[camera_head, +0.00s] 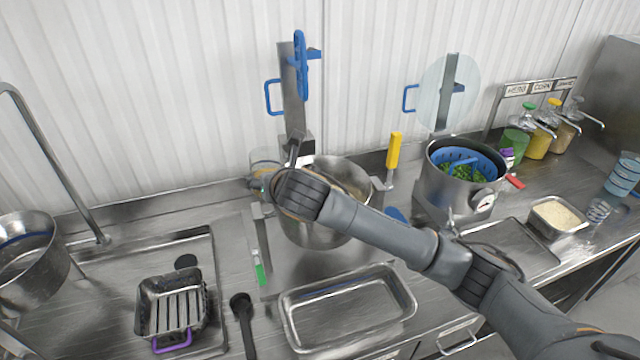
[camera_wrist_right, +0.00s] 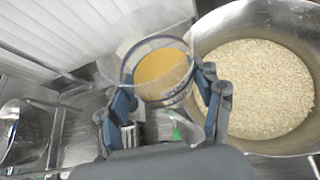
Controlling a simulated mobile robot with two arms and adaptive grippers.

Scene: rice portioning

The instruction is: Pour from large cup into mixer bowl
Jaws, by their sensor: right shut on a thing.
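The large cup (camera_wrist_right: 160,68) is clear, with blue markings and orange-yellow liquid inside. My right gripper (camera_wrist_right: 168,112) is shut on it. In the head view the cup (camera_head: 264,160) shows only partly behind my right gripper (camera_head: 284,172), at the left rim of the mixer bowl. The steel mixer bowl (camera_head: 313,238) stands under the mixer at the centre. In the right wrist view the mixer bowl (camera_wrist_right: 220,30) is just right of the cup and holds pale rice-like grains. The cup looks roughly upright, with no stream visible. My left gripper is not in view.
An empty steel tray (camera_head: 345,341) lies in front of the bowl. A pot with a blue strainer (camera_head: 486,159) stands to the right. A sink with a slotted scoop (camera_head: 172,272) is at the left. The mixer's column (camera_head: 293,95) rises behind the bowl.

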